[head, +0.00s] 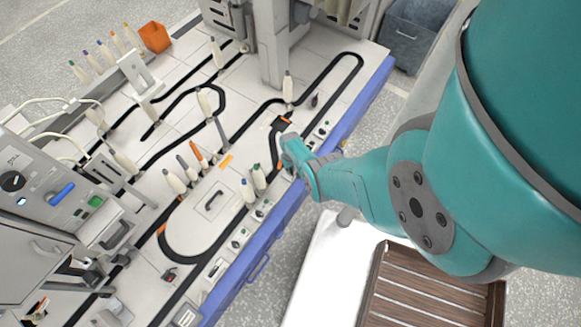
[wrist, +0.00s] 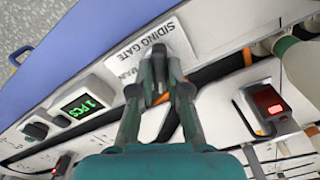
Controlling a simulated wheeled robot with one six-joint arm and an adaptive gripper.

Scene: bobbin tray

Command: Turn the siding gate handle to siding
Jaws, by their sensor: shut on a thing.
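The siding gate handle (wrist: 159,74) is a small dark piece in the wrist view, largely covered by my fingers. My gripper (wrist: 160,66) is shut on it, one finger on each side. A white plate (wrist: 122,58) beside it reads SIDING GATE, with MAIN below; the rest of its lettering is hidden behind my fingers. Which way the handle points is not clear. In the head view my gripper (head: 287,148) is down at the blue-edged side of the table, by the dark track, and hides the handle.
A counter with a green display (wrist: 82,107) and a box with a red light (wrist: 268,102) flank the gripper. Cream bobbins (head: 258,177) stand close by on the table. An orange bin (head: 155,37) is at the far corner; a brown slatted tray (head: 395,290) lies near my arm.

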